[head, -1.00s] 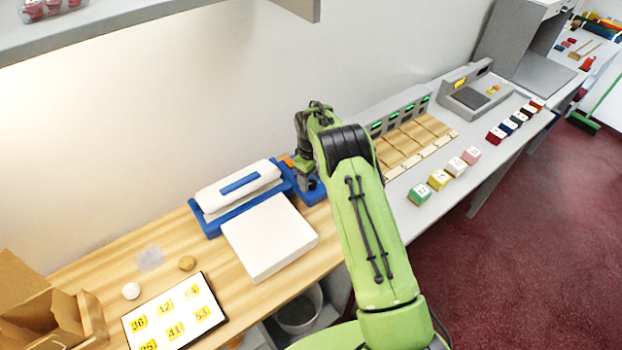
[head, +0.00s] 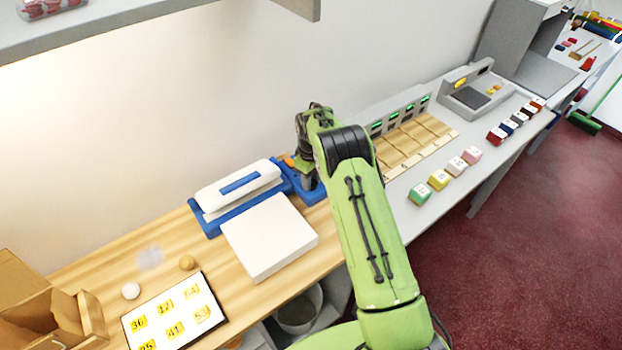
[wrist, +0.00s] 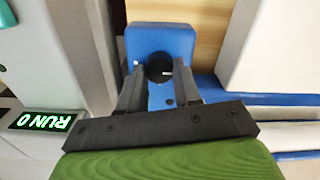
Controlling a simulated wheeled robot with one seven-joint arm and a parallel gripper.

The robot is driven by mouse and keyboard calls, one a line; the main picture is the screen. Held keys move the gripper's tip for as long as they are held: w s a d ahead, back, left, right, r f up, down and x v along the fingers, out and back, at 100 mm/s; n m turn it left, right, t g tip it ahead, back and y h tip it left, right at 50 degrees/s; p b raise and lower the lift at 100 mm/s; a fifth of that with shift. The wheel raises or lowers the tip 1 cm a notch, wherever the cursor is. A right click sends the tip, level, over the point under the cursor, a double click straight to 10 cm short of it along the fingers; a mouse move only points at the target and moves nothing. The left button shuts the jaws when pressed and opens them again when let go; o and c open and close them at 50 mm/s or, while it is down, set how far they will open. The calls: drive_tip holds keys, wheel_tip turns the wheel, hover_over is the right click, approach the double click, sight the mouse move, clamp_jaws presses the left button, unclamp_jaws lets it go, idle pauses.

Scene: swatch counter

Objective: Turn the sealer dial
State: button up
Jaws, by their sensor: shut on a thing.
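The sealer (head: 245,188) is a white and blue machine on the wooden counter, with a blue handle strip on its lid. Its blue end block (head: 312,194) sits at its right side, under my arm. In the wrist view the blue block (wrist: 178,42) carries a round black dial (wrist: 159,68) with a small pale mark. My gripper (wrist: 160,88) is shut on the dial, one finger at each side. In the head view my gripper (head: 307,182) is at the blue block, and the dial is hidden there.
A white slab (head: 268,238) lies in front of the sealer. A grey unit with green displays (head: 400,115) stands to the right, close to my arm. Several coloured blocks (head: 438,180) line the grey counter. A number card (head: 172,312) lies at front left.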

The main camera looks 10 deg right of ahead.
drive_tip(key=m+b, duration=0.1)
drive_tip(key=m, duration=0.3)
drive_tip(key=shift+d+b, duration=0.1)
drive_tip(key=shift+b, duration=0.3)
drive_tip(key=shift+m+b, duration=0.4)
drive_tip(key=shift+m, duration=1.8)
drive_tip(key=o, duration=1.1)
drive_tip(key=shift+c, duration=0.2)
wheel_tip(320, 180, up, 16)
drive_tip(key=p, duration=0.1)
drive_tip(key=shift+p, duration=0.4)
drive_tip(key=shift+f, duration=0.1)
